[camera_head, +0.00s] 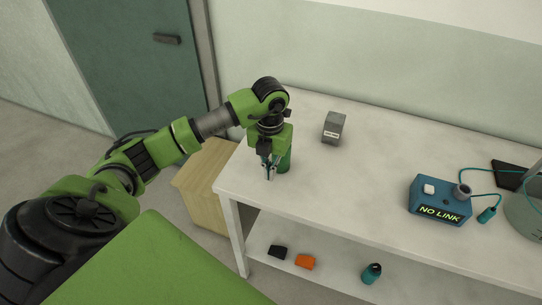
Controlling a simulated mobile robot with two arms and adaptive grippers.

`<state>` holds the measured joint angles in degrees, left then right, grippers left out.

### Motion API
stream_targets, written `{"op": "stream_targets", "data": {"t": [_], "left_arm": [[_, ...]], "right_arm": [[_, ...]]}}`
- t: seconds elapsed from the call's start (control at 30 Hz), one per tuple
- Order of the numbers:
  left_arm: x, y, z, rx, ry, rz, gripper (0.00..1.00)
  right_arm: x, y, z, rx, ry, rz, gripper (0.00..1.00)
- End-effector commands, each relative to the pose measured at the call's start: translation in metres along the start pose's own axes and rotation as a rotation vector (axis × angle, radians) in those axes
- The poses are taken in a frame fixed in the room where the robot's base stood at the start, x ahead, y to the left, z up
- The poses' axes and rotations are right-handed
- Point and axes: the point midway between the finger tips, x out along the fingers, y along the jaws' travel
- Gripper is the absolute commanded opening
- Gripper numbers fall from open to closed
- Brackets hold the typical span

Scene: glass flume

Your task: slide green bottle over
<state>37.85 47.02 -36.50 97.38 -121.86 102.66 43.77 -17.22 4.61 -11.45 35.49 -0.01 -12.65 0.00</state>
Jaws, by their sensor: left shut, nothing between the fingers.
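A green bottle (285,162) stands on the white table (385,175) near its left end. Its upper part is hidden behind my left gripper (269,176). The gripper points down, is shut and holds nothing. Its fingers are just left of the bottle in the picture; I cannot tell whether they touch it. My right gripper is not in view.
A grey box (333,127) stands behind and to the right of the bottle. A blue device reading "NO LINK" (440,201) sits farther right. The lower shelf holds a black item (277,251), an orange item (305,261) and a teal bottle (371,273). The table's middle is clear.

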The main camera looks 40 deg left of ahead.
Motion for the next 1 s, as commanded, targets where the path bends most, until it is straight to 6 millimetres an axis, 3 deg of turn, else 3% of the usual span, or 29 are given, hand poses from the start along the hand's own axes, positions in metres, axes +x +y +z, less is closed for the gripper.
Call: {"op": "stream_targets", "data": {"t": [0.13,0.3,0.5,1.0], "left_arm": [[0.028,-0.001,0.001,0.000,0.003,-0.002,0.00],[0.025,-0.001,0.024,-0.001,0.000,-0.002,0.00],[0.026,-0.001,0.037,0.001,-0.002,-0.002,0.00],[0.027,-0.001,0.040,0.002,-0.002,-0.001,0.00]], "right_arm": [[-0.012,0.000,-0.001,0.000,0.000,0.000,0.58],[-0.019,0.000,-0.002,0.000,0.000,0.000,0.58],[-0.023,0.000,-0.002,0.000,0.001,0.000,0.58],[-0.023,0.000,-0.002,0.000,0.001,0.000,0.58]]}}
